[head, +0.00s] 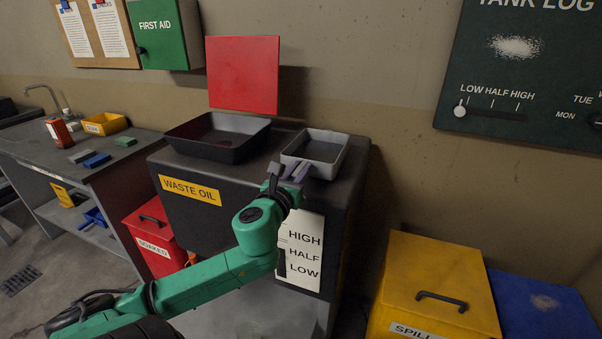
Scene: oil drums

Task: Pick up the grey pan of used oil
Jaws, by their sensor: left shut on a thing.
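The grey pan (333,150) is a small, light grey, open rectangular pan at the right of the waste oil tank's dark top. It looks about level; I cannot tell whether it rests on the top or is just above it. My left gripper (291,172), on the green arm, is shut on the pan's near left edge. The inside of the pan looks dark grey, and I cannot make out how much oil it holds. My right gripper is not in view.
A larger black tray (212,150) sits left of the pan on the waste oil tank (183,218), with a red panel (243,75) behind it. A workbench (60,165) stands left. A yellow spill bin (440,280) and a blue bin (545,308) stand right.

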